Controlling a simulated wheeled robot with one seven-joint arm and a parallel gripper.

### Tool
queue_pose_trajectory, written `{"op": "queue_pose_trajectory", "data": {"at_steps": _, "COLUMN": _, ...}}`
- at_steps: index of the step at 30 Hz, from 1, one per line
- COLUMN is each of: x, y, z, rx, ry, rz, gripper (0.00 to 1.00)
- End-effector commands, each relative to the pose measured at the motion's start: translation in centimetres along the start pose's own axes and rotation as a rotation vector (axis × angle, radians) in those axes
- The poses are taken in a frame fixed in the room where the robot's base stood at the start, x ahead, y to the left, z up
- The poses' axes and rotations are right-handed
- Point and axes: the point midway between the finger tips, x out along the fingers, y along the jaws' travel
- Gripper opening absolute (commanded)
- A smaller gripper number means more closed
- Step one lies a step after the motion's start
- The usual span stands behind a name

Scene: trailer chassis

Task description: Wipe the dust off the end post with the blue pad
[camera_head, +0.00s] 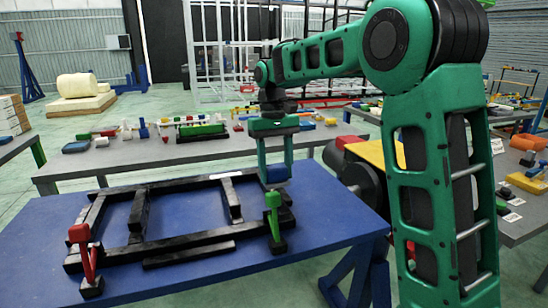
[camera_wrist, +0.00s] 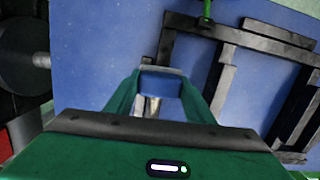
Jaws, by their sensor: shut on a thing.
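My gripper (camera_head: 275,168) is shut on the blue pad (camera_head: 276,173), low over the back right corner of the black chassis frame (camera_head: 190,243). In the wrist view the pad (camera_wrist: 160,84) sits between the two green fingers. A short grey, post-like piece (camera_wrist: 152,106) shows just below the pad there; I cannot tell whether it is the end post or whether the pad touches it. A green post (camera_head: 272,215) stands at the frame's near right corner, and a red post (camera_head: 80,250) leans at its near left. I cannot make out dust on any post.
The chassis lies on a blue table (camera_head: 310,215) with bare top to its right. Behind it, a grey bench (camera_head: 200,150) holds several coloured parts. Another bench with parts stands at the right (camera_head: 515,232). A dark round object (camera_wrist: 22,57) is left of my gripper in the wrist view.

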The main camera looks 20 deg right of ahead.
Motion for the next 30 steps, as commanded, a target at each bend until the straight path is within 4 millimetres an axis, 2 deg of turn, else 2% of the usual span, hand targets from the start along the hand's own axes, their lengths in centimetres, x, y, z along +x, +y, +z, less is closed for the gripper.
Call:
{"op": "queue_pose_trajectory", "data": {"at_steps": 15, "x": -4.2, "y": 0.1, "z": 0.6, "rx": 0.001, "ry": 0.002, "rz": 0.0, "gripper": 0.3}}
{"op": "queue_pose_trajectory", "data": {"at_steps": 30, "x": -4.4, "y": 0.3, "z": 0.7, "rx": 0.004, "ry": 0.001, "rz": -0.001, "gripper": 0.3}}
